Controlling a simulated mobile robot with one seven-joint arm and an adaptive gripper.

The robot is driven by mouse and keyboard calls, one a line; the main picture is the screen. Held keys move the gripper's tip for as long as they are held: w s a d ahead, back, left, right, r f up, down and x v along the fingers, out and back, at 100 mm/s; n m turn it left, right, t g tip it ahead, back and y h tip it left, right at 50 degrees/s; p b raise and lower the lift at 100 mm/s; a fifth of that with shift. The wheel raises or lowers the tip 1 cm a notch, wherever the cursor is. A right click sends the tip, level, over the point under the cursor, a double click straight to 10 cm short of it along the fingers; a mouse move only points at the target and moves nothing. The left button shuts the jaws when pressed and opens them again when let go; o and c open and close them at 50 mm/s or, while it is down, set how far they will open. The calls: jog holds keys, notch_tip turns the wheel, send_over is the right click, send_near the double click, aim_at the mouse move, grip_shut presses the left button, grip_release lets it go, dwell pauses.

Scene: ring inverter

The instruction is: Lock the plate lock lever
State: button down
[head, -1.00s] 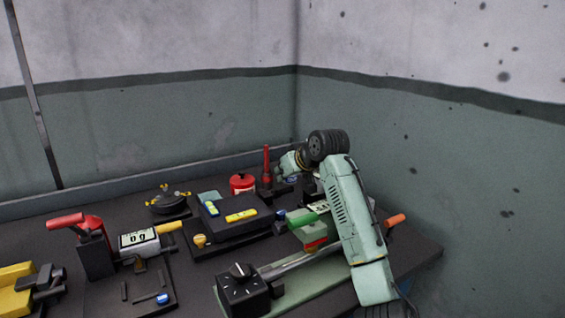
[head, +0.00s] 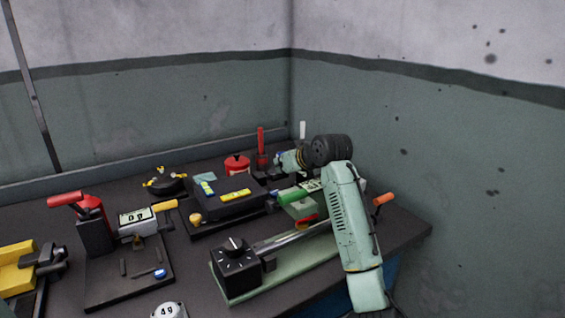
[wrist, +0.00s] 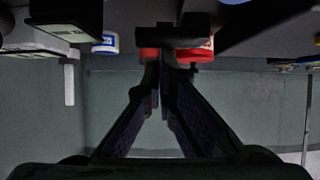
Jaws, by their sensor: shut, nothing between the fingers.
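No label in view names the plate lock lever, so I cannot tell which handle it is. An upright red lever (head: 261,141) stands on a dark base at the back of the bench. My gripper (head: 277,161) is just right of that base in the head view, pointing left; its fingertips are small and partly hard to make out there. In the wrist view, which appears upside down, my gripper (wrist: 159,66) has its fingers together, with nothing seen held. A dark block and red parts lie just beyond the tips; contact is unclear.
A red canister (head: 237,164) stands left of the red lever. A white upright lever (head: 302,130) is behind my arm. A green device (head: 290,196), a black dial box (head: 238,268) and an orange handle (head: 384,199) are nearby. Walls close off the back and right.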

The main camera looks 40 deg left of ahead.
jog(key=shift+f, duration=0.2)
dwell(0.3)
jog(key=shift+a+r+p, duration=0.15)
jog(key=shift+r+p, duration=0.85)
jog(key=r+p, duration=0.1)
jog(key=a+r+p, duration=0.2)
jog(key=shift+w+r, duration=0.2)
jog(key=shift+w, duration=0.15)
jog(key=d+f+b+v, duration=0.1)
jog(key=b+v, duration=0.2)
jog(key=v, duration=0.6)
jog(key=shift+f+b, duration=0.4)
jog(key=shift+s+d+f, duration=0.1)
jog(key=shift+s+d, duration=0.05)
